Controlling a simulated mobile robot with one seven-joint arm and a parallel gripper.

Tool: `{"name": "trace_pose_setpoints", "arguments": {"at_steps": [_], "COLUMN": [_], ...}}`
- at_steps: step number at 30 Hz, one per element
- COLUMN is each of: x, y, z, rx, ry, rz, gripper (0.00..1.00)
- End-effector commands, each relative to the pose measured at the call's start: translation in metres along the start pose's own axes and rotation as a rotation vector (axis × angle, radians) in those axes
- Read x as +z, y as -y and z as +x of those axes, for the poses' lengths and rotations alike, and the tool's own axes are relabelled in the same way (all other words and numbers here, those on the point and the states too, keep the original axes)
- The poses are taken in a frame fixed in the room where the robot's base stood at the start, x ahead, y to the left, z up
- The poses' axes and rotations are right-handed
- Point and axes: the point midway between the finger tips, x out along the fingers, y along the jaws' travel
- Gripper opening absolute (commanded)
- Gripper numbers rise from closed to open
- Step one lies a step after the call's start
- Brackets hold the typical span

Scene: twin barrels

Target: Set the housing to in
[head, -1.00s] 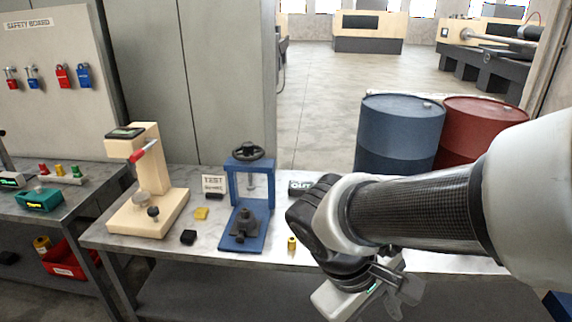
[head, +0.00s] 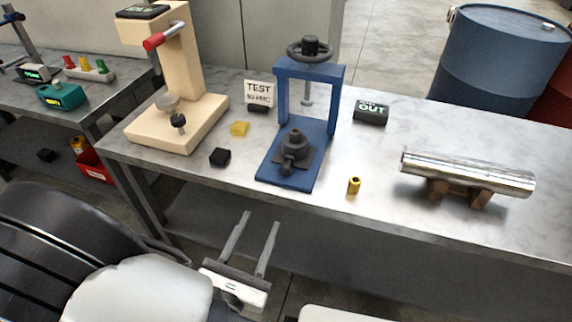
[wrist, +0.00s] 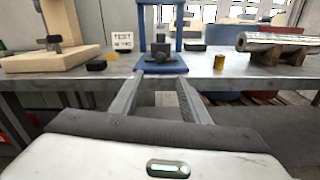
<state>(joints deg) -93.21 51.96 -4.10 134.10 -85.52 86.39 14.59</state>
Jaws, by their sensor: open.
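A small dark housing (head: 370,112) lettered "OUT" on its top lies towards the back of the metal bench, right of the blue press (head: 309,160). The press has a dark handwheel on top and a dark fixture on its base, also visible in the wrist view (wrist: 160,52). My gripper (head: 260,218) is open and empty in front of the bench's front edge, below the press. In the wrist view its two fingers (wrist: 161,76) point towards the press base, apart from it.
A polished cylinder (head: 468,172) rests on a brown stand at the right. A small yellow part (head: 354,186) lies near the front edge. A beige tester (head: 178,130), a TEST sign (head: 260,91), and yellow and black blocks are left of the press. Clear bench lies around the housing.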

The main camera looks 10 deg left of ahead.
Motion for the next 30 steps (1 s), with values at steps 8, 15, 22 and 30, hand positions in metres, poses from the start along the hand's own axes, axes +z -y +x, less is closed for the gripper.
{"name": "trace_pose_setpoints", "arguments": {"at_steps": [8, 15, 22, 30], "x": [0.001, 0.001, 0.0, 0.001], "y": [0.003, 0.003, 0.003, 0.003], "z": [0.058, 0.11, 0.148, 0.162], "rx": [-0.008, -0.008, -0.007, -0.005], "ry": [0.002, 0.002, 0.0, 0.0], "rz": [0.001, 0.0, 0.0, 0.0], "gripper": [0.42, 0.42, 0.42, 0.42]}}
